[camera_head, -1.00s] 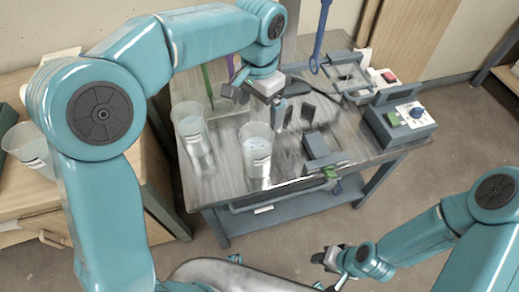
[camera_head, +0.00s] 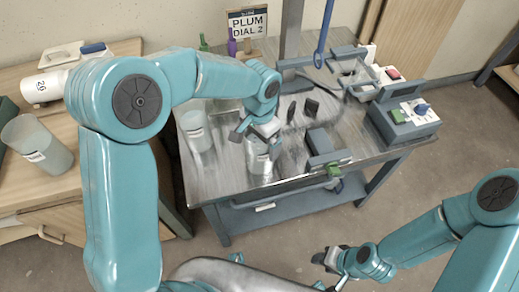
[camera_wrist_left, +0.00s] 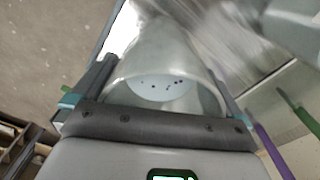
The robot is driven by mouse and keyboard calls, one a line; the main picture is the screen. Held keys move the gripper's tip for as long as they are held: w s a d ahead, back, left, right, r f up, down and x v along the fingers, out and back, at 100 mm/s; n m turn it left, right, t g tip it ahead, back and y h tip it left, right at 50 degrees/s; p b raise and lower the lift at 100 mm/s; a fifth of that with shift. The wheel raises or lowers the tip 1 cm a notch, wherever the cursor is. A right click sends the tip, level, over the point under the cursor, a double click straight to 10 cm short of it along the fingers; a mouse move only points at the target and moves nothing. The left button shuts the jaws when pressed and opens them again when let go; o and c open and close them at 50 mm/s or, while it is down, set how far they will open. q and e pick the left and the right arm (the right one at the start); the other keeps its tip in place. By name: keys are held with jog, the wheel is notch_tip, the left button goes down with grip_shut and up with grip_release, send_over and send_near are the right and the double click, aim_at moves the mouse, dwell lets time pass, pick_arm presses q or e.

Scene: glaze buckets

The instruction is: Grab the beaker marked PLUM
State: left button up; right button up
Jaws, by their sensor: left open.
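A clear beaker (camera_head: 259,160) with a white label stands on the grey worktable, partly hidden by my left gripper (camera_head: 256,132). In the left wrist view this beaker (camera_wrist_left: 150,60) lies between the two spread fingers of my left gripper (camera_wrist_left: 163,85), its mouth toward the camera and dark specks inside. I cannot tell whether the fingers touch it. A second labelled beaker (camera_head: 196,132) stands to its left. A third (camera_head: 38,148) stands on the wooden cabinet. Their labels are too small to read. My right gripper (camera_head: 328,259) is low in front of the table, away from the beakers; its jaw state is unclear.
A sign reading PLUM DIAL 2 (camera_head: 247,22) stands at the table's back. A control box (camera_head: 405,122) with a blue knob and a grey clamp-like fixture (camera_head: 322,145) are at the right. A blue tool (camera_head: 327,25) hangs above. A white jar (camera_head: 45,87) lies on the wooden cabinet.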

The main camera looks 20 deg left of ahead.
pick_arm(q)
jog(key=shift+c, duration=0.3)
jog(key=shift+w, duration=0.1)
jog(key=c, duration=1.4)
jog(key=shift+o, duration=0.2)
jog(key=shift+r, duration=0.15)
notch_tip(320, 180, up, 20)
jog(key=p, duration=0.2)
jog(key=shift+p, duration=0.4)
